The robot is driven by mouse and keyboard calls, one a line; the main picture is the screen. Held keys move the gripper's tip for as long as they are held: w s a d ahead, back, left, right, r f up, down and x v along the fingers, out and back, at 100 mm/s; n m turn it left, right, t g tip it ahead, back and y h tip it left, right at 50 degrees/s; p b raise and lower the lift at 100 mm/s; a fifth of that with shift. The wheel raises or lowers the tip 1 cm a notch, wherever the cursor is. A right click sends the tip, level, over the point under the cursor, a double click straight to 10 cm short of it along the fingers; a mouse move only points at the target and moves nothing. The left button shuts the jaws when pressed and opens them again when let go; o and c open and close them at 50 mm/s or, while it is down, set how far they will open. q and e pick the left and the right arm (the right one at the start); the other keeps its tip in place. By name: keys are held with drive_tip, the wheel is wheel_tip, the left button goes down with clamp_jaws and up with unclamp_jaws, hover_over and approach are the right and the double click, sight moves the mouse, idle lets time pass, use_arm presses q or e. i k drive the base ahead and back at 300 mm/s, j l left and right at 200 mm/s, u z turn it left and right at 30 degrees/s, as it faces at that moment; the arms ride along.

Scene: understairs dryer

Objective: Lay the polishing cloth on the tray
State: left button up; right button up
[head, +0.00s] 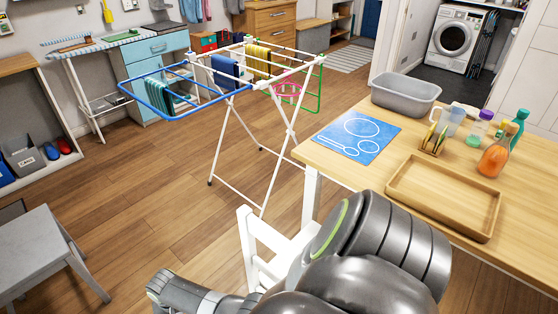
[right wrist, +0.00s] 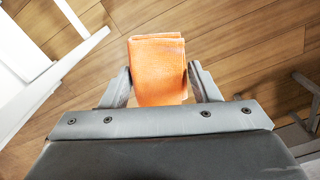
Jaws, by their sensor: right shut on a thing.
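The polishing cloth (right wrist: 158,70) is an orange, folded cloth in the right wrist view. My right gripper (right wrist: 160,82) is shut on it, with a finger on each side, and holds it above the wooden floor. The wooden tray (head: 443,197) lies empty on the table at the right of the head view. In the head view my own arm parts fill the lower middle, and neither the orange cloth nor my right gripper's fingers show there. My left gripper is not in view.
On the table (head: 375,178) are a blue placemat (head: 357,135), a grey basin (head: 405,92), a small wooden rack (head: 433,142) and several bottles (head: 495,154) close behind the tray. A white drying rack (head: 225,85) with cloths stands left of the table. A white chair (head: 262,235) stands at the table's near side.

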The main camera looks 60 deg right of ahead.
sight(443, 194)
drive_tip(key=k+z, duration=0.2)
drive_tip(key=k, duration=0.4)
drive_tip(key=k+l+z, duration=0.15)
drive_tip(key=k, duration=0.4)
drive_tip(key=k+z, duration=0.35)
drive_tip(key=l+z, duration=0.15)
drive_tip(key=z, duration=0.2)
drive_tip(key=i+l+z, duration=0.15)
drive_tip(key=z, duration=0.2)
